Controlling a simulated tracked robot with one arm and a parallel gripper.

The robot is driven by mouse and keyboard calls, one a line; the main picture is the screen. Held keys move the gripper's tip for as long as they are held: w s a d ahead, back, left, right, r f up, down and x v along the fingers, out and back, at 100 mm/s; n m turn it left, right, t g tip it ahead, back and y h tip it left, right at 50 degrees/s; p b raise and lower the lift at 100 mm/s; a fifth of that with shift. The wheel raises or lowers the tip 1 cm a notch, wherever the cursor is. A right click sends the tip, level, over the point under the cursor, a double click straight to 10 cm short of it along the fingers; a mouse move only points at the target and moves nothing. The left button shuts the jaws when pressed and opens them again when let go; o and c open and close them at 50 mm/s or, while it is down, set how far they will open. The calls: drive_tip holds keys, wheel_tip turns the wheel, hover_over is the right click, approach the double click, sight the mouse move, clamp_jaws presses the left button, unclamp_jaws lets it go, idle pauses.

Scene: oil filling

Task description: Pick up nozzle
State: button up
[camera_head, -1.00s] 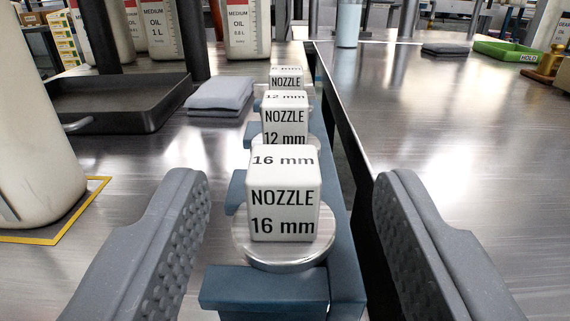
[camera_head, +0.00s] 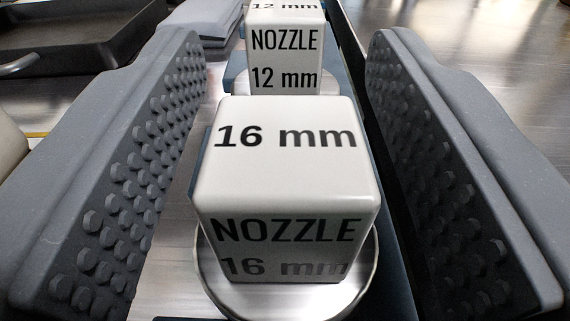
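The nearest nozzle is a white block (camera_head: 287,165) marked "NOZZLE 16 mm". It stands upright on a round metal disc (camera_head: 215,275). My gripper (camera_head: 285,160) is open, with one studded grey finger to the left of this block and one to the right. Gaps show between the block and both fingers, so neither touches it. Behind it stands a second white block (camera_head: 284,60) marked "NOZZLE 12 mm", its top cut by the picture's upper edge. The blue rack under the blocks is mostly hidden.
A black tray (camera_head: 75,42) lies at the upper left, beside a folded grey cloth (camera_head: 200,22). A pale container (camera_head: 10,145) shows at the left edge. The metal table surface at the upper right is clear.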

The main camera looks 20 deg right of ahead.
clamp_jaws()
drive_tip(key=shift+r, duration=0.1)
wheel_tip(320, 180, up, 10)
drive_tip(key=p, duration=0.3)
